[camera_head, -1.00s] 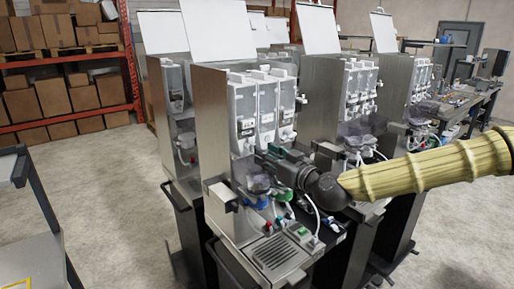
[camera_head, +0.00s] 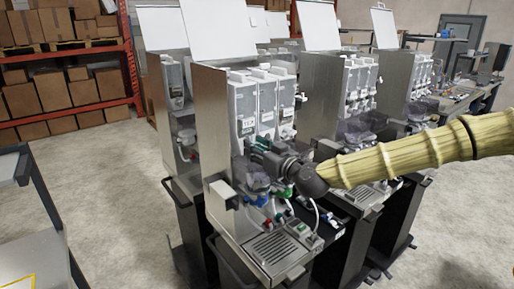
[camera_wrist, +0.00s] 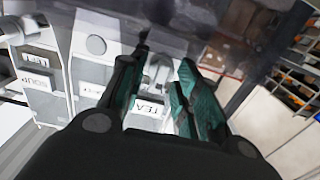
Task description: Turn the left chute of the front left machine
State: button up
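The front left machine (camera_head: 211,120) is a tall metal cabinet with its white lid raised. Three white canisters (camera_head: 266,105) stand side by side in its upper part. My gripper (camera_head: 251,143) is just below the left canister, in front of the machine, and covers the left chute's area in the head view. In the wrist view my gripper (camera_wrist: 162,78) has its two green-lined fingers apart. A white chute-like part (camera_wrist: 158,70) shows between them, above a labelled canister front (camera_wrist: 150,107). I cannot tell whether the fingers touch it.
Clear bowls and coloured tubing fittings (camera_head: 262,200) sit below my gripper, above a drip grate (camera_head: 272,247). More machines (camera_head: 352,100) stand close behind and to the right. A grey cart (camera_head: 40,220) is at the left. Open floor (camera_head: 115,190) lies between it and the machine.

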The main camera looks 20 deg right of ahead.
jog(key=c, duration=0.7)
jog(key=shift+f+m+b, duration=0.15)
jog(key=shift+m+b, duration=0.15)
jog(key=shift+b, duration=0.3)
jog(key=shift+d+f+m+b, duration=0.1)
jog(key=shift+m+b, duration=5.2)
jog(key=shift+m, duration=0.45)
jog(key=shift+d+f+m+b, duration=0.1)
jog(key=shift+m+b, duration=5.2)
jog(key=shift+m, duration=0.45)
jog(key=shift+a, duration=0.1)
